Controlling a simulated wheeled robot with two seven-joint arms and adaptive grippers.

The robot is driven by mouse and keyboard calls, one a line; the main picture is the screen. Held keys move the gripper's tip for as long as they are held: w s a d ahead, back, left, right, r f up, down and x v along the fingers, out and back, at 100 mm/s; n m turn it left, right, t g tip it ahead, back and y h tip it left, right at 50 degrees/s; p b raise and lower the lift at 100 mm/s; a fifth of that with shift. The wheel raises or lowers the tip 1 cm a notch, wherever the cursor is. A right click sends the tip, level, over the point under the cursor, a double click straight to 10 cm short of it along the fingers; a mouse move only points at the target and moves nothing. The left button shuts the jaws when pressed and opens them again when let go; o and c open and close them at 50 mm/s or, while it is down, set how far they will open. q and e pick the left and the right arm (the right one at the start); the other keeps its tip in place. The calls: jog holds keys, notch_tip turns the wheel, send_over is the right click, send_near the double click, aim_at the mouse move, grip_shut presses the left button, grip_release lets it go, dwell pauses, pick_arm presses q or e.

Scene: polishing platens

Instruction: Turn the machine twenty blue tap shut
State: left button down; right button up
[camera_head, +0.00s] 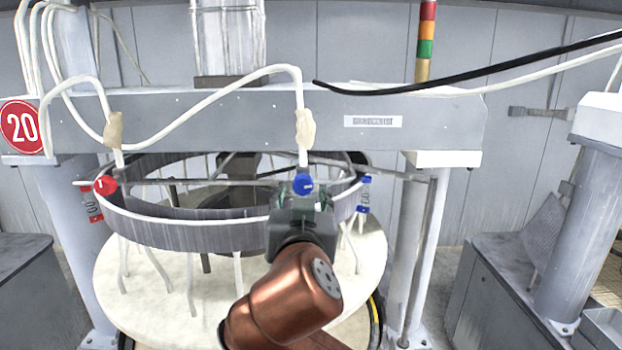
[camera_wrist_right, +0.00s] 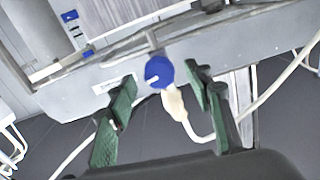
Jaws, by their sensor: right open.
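The blue tap (camera_head: 302,184) of machine twenty is a round blue knob with a small white mark, at the lower end of a white hose on the front of the machine. It also shows in the right wrist view (camera_wrist_right: 158,72), with a pale hose fitting beside it. My right gripper (camera_head: 303,203) is directly in front of the tap, partly overlapping it in the head view. Its green fingers (camera_wrist_right: 161,84) are open, one on either side of the knob, with visible gaps. I cannot tell how far the tap is turned. My left gripper is not in view.
A red tap (camera_head: 105,185) is on the left side of the ring (camera_head: 180,232). The red 20 sign (camera_head: 22,128) is on the beam (camera_head: 250,122). White hoses loop above, and the pale round platen (camera_head: 150,290) lies below. A grey post (camera_head: 410,235) stands right.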

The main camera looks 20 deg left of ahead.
aim_at(303, 186)
jog(key=p+x, duration=0.1)
jog(key=x, duration=0.2)
jog(key=shift+w+r, duration=0.15)
jog(key=shift+w, duration=0.2)
jog(key=shift+w+a+p, duration=0.2)
jog(key=shift+w+p, duration=0.1)
jog(key=shift+w, duration=0.2)
